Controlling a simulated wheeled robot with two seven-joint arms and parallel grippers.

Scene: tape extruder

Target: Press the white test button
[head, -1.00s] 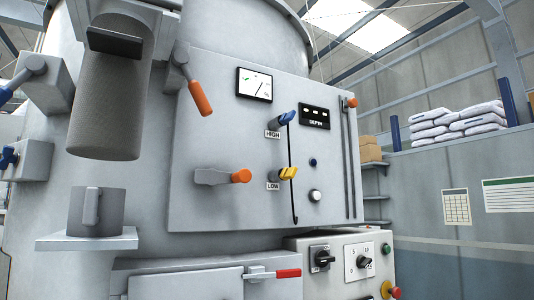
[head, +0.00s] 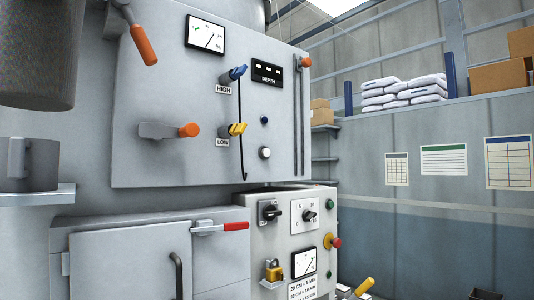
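A round white button (head: 265,152) with a dark rim sits low on the right part of the large grey panel (head: 160,90), below a small dark blue knob (head: 264,120). I take it to be the test button; no label on it can be read. Nothing touches or covers it. Neither of my grippers is in view.
Blue HIGH (head: 238,73) and yellow LOW (head: 238,129) levers and an orange-tipped handle (head: 188,130) stick out left of the button. Below are a red-handled latch (head: 235,226) and a control box (head: 290,215) with a red-yellow button (head: 334,241).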

